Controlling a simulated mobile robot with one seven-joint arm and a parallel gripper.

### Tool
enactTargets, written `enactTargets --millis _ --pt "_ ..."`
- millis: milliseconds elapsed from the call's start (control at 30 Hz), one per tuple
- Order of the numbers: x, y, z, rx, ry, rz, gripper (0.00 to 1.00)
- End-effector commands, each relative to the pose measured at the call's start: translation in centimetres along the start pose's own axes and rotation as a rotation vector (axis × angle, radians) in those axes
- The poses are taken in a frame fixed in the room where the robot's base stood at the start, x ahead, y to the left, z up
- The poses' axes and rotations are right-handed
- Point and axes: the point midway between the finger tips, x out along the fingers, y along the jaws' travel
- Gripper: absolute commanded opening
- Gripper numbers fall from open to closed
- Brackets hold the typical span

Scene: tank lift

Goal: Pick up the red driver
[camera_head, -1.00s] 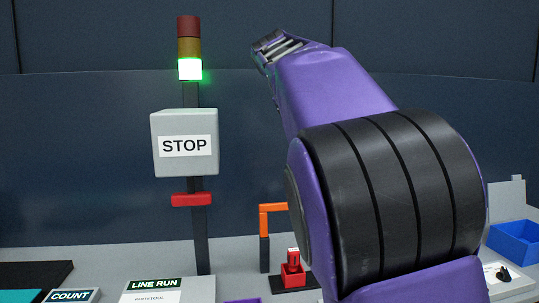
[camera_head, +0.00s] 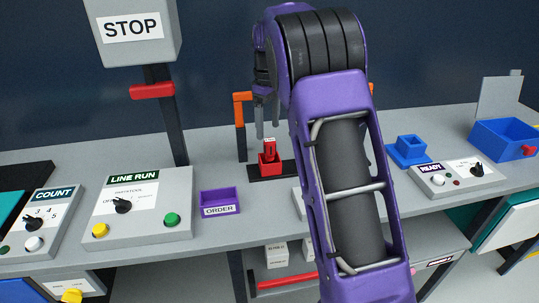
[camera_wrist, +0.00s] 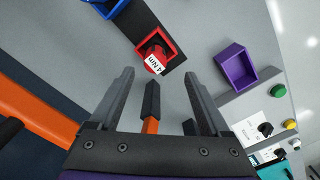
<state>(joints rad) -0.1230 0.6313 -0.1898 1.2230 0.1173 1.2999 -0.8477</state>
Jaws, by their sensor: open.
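The red driver (camera_head: 270,147) stands in a small red square holder (camera_head: 266,167) on a black base strip at the back of the bench. In the wrist view the driver (camera_wrist: 154,62) shows from above with a white label, inside the open-topped red holder (camera_wrist: 171,45). My gripper (camera_head: 267,118) is open and empty, above the driver and close to it in the head view. In the wrist view its two fingers (camera_wrist: 160,73) point toward the driver, which lies just beyond the tips. The lower part of the driver is hidden in the holder.
An orange-topped dark post (camera_head: 240,125) stands just left of the holder. A purple ORDER bin (camera_head: 220,197) and the LINE RUN box (camera_head: 150,210) are to the left. A blue holder (camera_head: 408,152) and blue bin (camera_head: 505,140) are to the right. A STOP box (camera_head: 130,30) hangs on a column.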

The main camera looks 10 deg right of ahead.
Motion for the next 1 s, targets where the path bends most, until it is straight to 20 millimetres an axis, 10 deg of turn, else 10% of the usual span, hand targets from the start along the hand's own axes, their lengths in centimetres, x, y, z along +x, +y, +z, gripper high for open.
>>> enactTargets --millis 700,1000 --pt "8.7 0.7 0.1 0.000 -0.001 0.002 0.81" --pt "9.2 0.7 0.1 0.000 0.000 0.003 0.81"
